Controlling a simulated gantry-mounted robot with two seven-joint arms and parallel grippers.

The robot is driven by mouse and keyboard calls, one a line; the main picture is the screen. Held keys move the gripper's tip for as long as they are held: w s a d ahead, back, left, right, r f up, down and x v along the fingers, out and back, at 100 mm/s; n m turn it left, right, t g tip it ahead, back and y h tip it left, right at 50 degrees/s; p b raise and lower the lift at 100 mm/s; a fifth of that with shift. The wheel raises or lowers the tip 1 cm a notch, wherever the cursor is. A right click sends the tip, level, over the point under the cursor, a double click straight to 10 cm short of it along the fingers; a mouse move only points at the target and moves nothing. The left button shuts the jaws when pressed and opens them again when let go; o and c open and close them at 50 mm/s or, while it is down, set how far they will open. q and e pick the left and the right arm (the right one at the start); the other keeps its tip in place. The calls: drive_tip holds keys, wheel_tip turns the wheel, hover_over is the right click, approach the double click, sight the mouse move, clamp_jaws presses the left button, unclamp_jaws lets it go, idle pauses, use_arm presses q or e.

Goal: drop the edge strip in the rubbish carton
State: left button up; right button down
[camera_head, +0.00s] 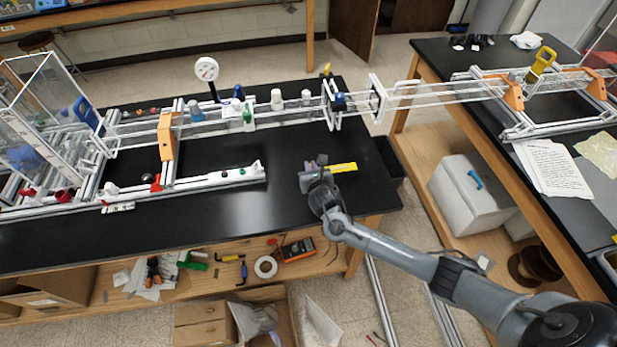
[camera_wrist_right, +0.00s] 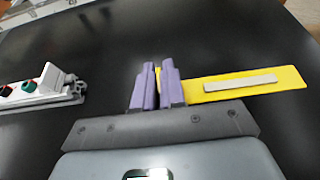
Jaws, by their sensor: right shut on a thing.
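The edge strip (camera_head: 343,168) is a flat yellow strip over the right end of the near black bench. In the right wrist view, the yellow strip (camera_wrist_right: 291,78) carries a pale narrow bar and sticks out to the right of the fingers. My right gripper (camera_head: 318,164) is shut on its left end, with purple fingers (camera_wrist_right: 156,78) close together around it. I cannot tell whether the strip touches the bench top. An open brown carton (camera_head: 288,303) with crumpled clear material stands on the floor below the bench's front edge; it looks like the rubbish carton. My left gripper is not in view.
A white extrusion frame (camera_head: 215,180) with small fittings lies left of my gripper. A long clear rail assembly (camera_head: 430,93) bridges to the right bench. A dark bin (camera_head: 388,158) stands beyond the bench's right end. The lower shelf (camera_head: 225,272) holds tools and tape.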

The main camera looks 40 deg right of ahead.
drive_tip(key=shift+w+a+f, duration=0.25)
drive_tip(key=shift+a+f, duration=0.05)
drive_tip(key=shift+a, duration=0.05)
drive_tip(key=shift+f+b, duration=0.3)
drive_tip(key=shift+f, duration=1.65)
drive_tip(key=c, duration=1.2)
unclamp_jaws()
drive_tip(key=shift+f, duration=0.1)
